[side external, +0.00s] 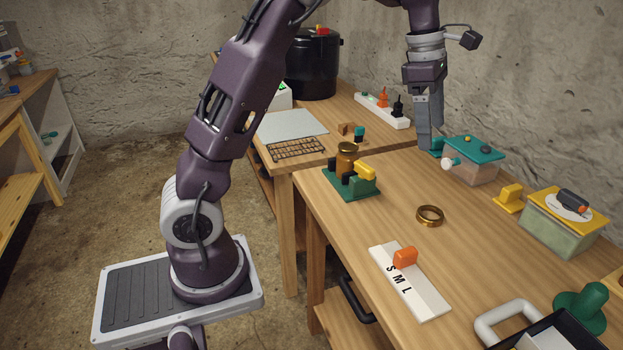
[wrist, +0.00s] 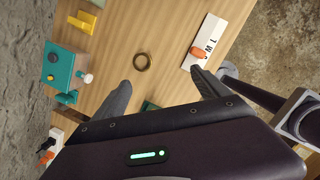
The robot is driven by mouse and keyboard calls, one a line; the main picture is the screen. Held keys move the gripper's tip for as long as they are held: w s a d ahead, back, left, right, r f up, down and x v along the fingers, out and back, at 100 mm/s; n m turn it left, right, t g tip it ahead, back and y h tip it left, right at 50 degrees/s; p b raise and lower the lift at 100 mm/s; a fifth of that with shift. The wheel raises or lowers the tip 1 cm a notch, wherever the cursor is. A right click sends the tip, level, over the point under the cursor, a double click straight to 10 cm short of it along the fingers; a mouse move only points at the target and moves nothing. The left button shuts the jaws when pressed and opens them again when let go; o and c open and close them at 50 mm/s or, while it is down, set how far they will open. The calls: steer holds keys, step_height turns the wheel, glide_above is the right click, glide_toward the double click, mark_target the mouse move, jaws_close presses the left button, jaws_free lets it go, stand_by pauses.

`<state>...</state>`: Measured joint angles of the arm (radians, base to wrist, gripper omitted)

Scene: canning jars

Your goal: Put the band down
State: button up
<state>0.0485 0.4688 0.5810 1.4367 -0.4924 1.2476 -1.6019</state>
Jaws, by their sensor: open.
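The band (side external: 430,215) is a gold-brown ring lying flat on the wooden table, with nothing touching it. It also shows in the wrist view (wrist: 141,62), beyond the fingertips and nearer the left finger. My gripper (side external: 430,148) is above the table, behind the band and to its left edge in the side view, near the teal-lidded box. In the wrist view my gripper (wrist: 160,78) has its two fingers wide apart with nothing between them.
A green fixture (side external: 350,185) holding a small jar stands left of the band. A white S-M-L board (side external: 425,303) with an orange knob lies in front. A teal-lidded box (side external: 478,172), a yellow block (side external: 509,198) and a yellow-lidded box (side external: 560,240) stand to the right. Bare table surrounds the band.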

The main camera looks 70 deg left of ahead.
steer(key=s+d+r+m+t, duration=0.1)
steer(key=s+d+r+m, duration=0.2)
steer(key=s+m, duration=0.3)
steer(key=s+d+r+m, duration=0.3)
steer(key=s+m, duration=0.1)
steer(key=s, duration=0.3)
steer(key=s+d+f+m+t+y, duration=0.1)
steer(key=s+d+f+m, duration=0.1)
steer(key=s+m, duration=0.5)
steer(key=s+d+f+m+t, duration=0.1)
steer(key=s+d+f+m, duration=0.1)
steer(key=s+m, duration=0.6)
steer(key=shift+s+f+t+y, duration=0.35)
steer(key=shift+s+f, duration=0.4)
steer(key=shift+s, duration=0.45)
